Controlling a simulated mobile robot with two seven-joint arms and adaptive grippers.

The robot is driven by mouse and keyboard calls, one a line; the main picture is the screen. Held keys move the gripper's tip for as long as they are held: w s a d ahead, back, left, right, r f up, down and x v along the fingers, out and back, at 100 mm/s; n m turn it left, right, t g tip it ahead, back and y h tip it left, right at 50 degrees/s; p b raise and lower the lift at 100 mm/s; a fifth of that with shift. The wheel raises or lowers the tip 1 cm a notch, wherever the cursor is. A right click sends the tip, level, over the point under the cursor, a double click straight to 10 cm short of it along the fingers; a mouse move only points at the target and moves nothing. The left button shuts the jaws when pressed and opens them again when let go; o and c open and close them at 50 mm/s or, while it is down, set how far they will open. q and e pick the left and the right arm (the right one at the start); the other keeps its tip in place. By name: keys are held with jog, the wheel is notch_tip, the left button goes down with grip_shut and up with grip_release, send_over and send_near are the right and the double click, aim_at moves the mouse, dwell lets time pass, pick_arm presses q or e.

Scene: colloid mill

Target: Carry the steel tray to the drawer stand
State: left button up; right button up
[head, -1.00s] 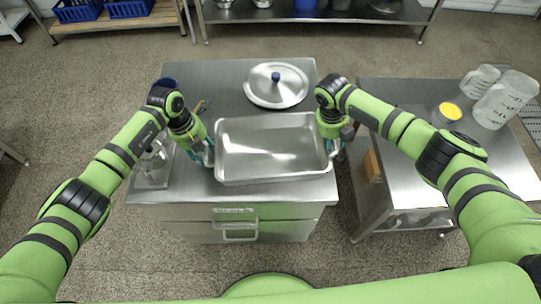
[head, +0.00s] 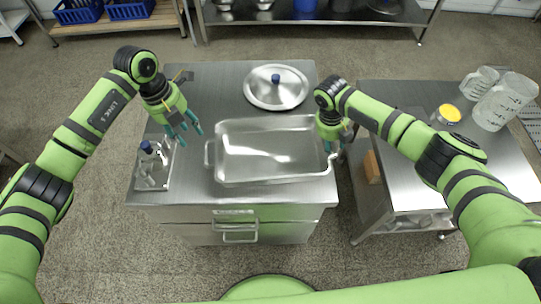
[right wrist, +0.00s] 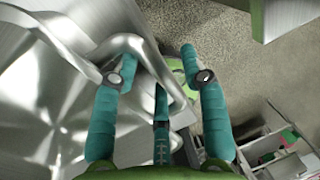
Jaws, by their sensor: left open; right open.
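The steel tray (head: 268,152) is a shallow rectangular pan with a handle at each short end. It rests on the steel top of the drawer stand (head: 205,196), which has a drawer with a handle in front. My left gripper (head: 184,136) is open and empty, up and left of the tray's left handle (head: 209,153) and apart from it. My right gripper (head: 334,147) is at the tray's right end. In the right wrist view its teal fingers (right wrist: 160,72) are open, and the tray's right handle (right wrist: 135,45) shows beside and partly behind the left finger.
A round steel lid (head: 276,90) with a blue knob lies behind the tray. A small steel holder (head: 153,172) with a blue-topped item stands at the front left.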

jog(key=shift+a+r, duration=0.15)
jog(key=shift+r, duration=0.4)
notch_tip(320, 180, up, 11)
jog(key=a, duration=0.2)
jog(key=shift+f, duration=0.15)
jog(key=shift+s+f, duration=0.1)
